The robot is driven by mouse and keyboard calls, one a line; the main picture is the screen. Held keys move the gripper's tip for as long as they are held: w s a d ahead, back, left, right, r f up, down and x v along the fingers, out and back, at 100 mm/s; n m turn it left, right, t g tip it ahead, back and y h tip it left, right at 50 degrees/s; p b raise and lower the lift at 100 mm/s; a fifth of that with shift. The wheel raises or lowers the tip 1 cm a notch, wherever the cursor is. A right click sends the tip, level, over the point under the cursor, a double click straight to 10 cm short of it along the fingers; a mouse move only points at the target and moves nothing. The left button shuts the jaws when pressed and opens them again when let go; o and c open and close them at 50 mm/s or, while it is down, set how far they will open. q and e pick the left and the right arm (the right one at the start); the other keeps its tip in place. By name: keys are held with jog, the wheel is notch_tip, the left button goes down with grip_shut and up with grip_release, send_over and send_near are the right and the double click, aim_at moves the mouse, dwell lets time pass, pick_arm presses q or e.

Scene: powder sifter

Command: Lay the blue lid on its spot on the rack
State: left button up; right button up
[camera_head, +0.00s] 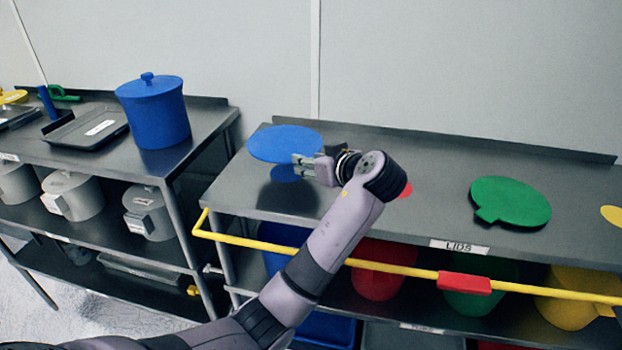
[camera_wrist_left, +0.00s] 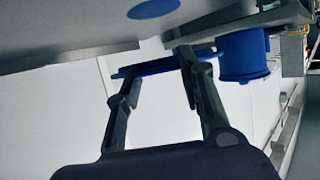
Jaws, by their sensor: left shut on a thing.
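The blue lid (camera_head: 284,143) is a flat round disc. My left gripper (camera_head: 303,164) is shut on its near right edge and holds it roughly level above the left end of the rack top (camera_head: 400,205). A blue round spot (camera_head: 286,174) shows on the rack below the lid, partly hidden by the lid. In the left wrist view, which looks upside down, the lid (camera_wrist_left: 165,66) is edge-on between the fingertips (camera_wrist_left: 160,65), with a gap to the rack surface; the blue spot (camera_wrist_left: 153,9) shows there too. My right gripper is not in view.
A green lid (camera_head: 510,201) lies on the rack, with a red spot (camera_head: 406,190) and yellow spot (camera_head: 612,214) beside it. A yellow bar (camera_head: 390,267) crosses the rack's front. A blue lidded container (camera_head: 155,115) stands on the left table. Coloured bins sit underneath.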

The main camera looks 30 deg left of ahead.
aim_at(312, 198)
pick_arm(q)
notch_tip(312, 198, down, 2)
notch_tip(312, 198, down, 5)
jog(key=shift+r+p, duration=0.2)
jog(key=shift+p, duration=0.55)
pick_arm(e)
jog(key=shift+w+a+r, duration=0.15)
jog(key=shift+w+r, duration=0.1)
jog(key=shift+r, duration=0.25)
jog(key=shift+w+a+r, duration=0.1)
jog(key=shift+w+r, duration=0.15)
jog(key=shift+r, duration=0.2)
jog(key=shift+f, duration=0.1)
